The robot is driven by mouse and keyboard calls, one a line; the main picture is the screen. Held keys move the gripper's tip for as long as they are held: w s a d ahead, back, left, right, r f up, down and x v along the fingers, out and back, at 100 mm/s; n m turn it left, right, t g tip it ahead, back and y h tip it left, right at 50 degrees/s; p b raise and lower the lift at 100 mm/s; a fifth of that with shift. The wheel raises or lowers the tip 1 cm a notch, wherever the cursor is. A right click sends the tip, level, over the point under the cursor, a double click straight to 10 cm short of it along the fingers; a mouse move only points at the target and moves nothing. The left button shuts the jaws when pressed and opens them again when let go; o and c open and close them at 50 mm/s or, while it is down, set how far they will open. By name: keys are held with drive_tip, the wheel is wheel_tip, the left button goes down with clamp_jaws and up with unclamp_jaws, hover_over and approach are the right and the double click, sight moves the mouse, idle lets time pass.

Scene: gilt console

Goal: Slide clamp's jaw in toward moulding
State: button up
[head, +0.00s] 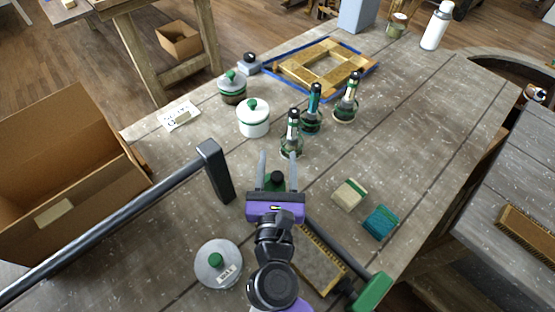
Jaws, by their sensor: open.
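My gripper (278,156) is open, its two grey fingers pointing away over the table. A dark knob on a green-and-black object (277,178) shows between the fingers; I cannot tell whether they touch it. A dark clamp bar (120,218) runs from the lower left to an upright black jaw (216,172), left of my gripper and apart from it. A dark rod (340,250) with a green handle (372,291) lies to the right; its link to the clamp is hidden by my arm. A gilt-faced piece (320,263), possibly the moulding, lies partly hidden beside my arm.
Several bottles (312,110) stand beyond my gripper, with a white lidded jar (253,118) to their left. A gilt frame (322,68) lies farther back. Two small blocks (350,193) sit right. A lidded tin (218,264) is near left.

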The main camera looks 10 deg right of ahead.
clamp_jaws()
idle(1.4)
